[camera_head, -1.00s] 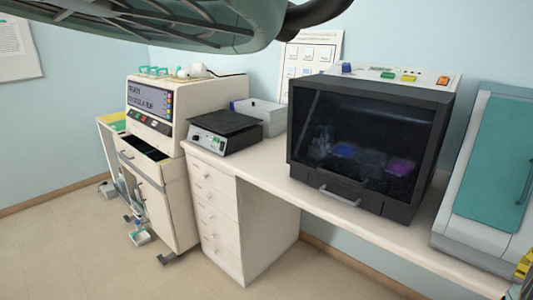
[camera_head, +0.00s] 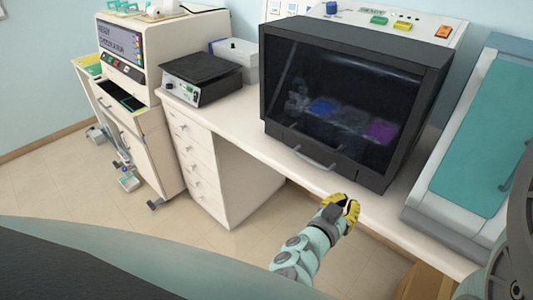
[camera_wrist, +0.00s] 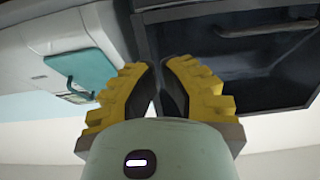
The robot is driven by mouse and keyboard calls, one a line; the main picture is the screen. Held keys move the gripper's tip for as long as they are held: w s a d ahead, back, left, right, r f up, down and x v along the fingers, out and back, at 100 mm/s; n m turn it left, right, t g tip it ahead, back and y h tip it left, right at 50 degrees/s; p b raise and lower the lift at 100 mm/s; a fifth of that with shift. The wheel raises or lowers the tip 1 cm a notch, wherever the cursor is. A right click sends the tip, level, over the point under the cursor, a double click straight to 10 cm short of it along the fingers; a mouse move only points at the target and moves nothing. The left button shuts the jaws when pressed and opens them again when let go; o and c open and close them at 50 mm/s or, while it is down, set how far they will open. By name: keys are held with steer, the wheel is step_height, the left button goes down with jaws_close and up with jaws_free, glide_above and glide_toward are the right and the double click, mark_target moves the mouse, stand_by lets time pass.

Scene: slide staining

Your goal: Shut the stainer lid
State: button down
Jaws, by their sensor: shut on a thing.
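The stainer (camera_head: 425,65) is a dark cabinet on the bench with a white control top. Its smoky, see-through lid (camera_head: 345,105) is down over the front, with blue and purple items dimly visible behind it. The lid's grey handle (camera_head: 315,160) runs along its lower edge; the handle also shows in the wrist view (camera_wrist: 268,28). My gripper (camera_head: 345,205) is below and to the right of the handle, apart from it, in front of the bench edge. In the wrist view my gripper's yellow fingers (camera_wrist: 160,70) are drawn close together; what lies between them cannot be made out.
A teal-lidded white machine (camera_head: 480,130) stands right of the stainer. A black-topped device (camera_head: 200,75) and a grey box (camera_head: 236,55) stand to its left. A white bench front with drawers (camera_head: 195,155) is below. Open floor (camera_head: 245,225) lies in front.

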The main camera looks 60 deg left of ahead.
steer(key=p, duration=0.2)
glide_toward(375, 177)
step_height(375, 177, up, 2)
steer(key=w, duration=0.1)
steer(key=shift+a+r+b+x, duration=0.15)
steer(key=shift+b+x, duration=0.1)
steer(key=shift+x, duration=0.9)
steer(key=shift+a+r+b+x, duration=0.1)
steer(key=shift+a+b+x, duration=0.1)
steer(key=shift+x, duration=0.95)
steer(key=shift+f, duration=0.1)
steer(key=b, duration=0.2)
steer(key=w+f+b, duration=0.1)
steer(key=w+f+t+b, duration=0.1)
steer(key=b, duration=0.1)
steer(key=shift+w+a+f+b, duration=0.25)
steer(key=shift+b, duration=0.05)
steer(key=shift+w+f+b, duration=0.2)
steer(key=shift+w+b, duration=0.1)
steer(key=shift+b, duration=0.35)
steer(key=shift+d, duration=0.1)
